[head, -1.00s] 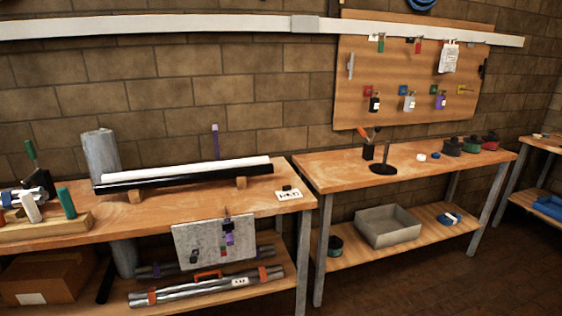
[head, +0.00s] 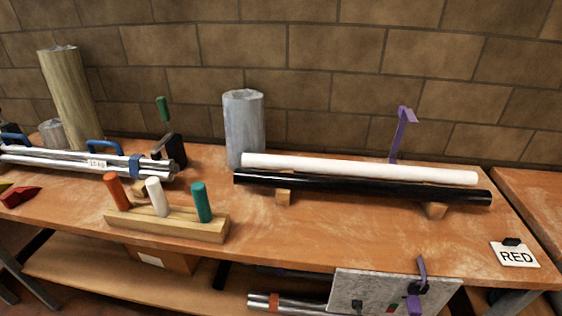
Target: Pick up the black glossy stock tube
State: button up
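The black glossy stock tube (head: 360,188) lies lengthwise on the wooden workbench (head: 330,235), resting on two small wooden blocks (head: 283,197). A white tube (head: 350,169) lies parallel just behind it, on the wall side. The black tube's whole length shows, with nothing in front of it. My gripper is not in the head view.
A purple hooked stand (head: 400,135) rises behind the tubes. A grey cylinder (head: 244,130) stands behind their left end. A wooden block with three coloured pegs (head: 170,224) is at front left. A RED card (head: 515,254) lies at right. Bench in front of the tube is clear.

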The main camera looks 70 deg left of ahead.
aim_at(364, 188)
jog(key=u, duration=1.25)
